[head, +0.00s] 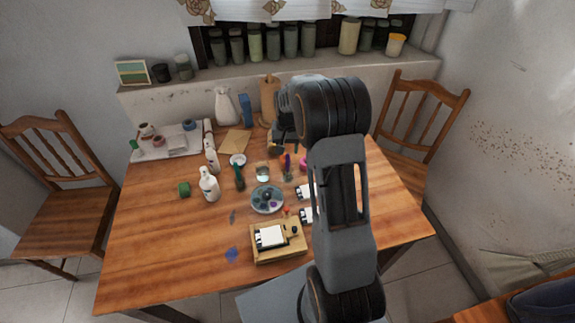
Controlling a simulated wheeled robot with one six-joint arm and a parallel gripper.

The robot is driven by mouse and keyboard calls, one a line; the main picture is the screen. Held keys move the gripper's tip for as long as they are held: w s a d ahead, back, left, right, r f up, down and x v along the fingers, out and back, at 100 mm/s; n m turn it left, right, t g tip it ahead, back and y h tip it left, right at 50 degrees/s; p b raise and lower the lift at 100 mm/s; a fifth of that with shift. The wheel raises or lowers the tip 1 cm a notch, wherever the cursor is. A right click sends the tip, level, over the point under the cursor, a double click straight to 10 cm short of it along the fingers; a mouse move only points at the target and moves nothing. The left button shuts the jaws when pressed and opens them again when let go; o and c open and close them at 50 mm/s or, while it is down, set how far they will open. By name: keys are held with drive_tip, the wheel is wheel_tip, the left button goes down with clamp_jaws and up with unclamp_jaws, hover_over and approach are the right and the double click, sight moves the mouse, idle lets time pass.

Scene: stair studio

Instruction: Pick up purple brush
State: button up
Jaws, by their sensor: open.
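A small upright purple item (287,162), which looks like the purple brush, shows near the middle of the wooden table (160,240). It stands just left of my arm, near a small clear jar (263,171). It is too small to make out its bristles. My gripper (275,148) hangs over the back middle of the table, close behind the purple item in the picture. Its jaws are open and look empty. My arm hides part of the table to the right.
A white tray (150,153) lies back left. The table's front left is clear. Chairs (60,200) stand at both sides.

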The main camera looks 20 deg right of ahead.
sight(288, 154)
drive_tip(key=shift+s+f+p, duration=0.2)
drive_tip(key=shift+f+p, duration=0.4)
drive_tip(key=shift+f, duration=2.3)
drive_tip(key=shift+c, duration=0.2)
clamp_jaws()
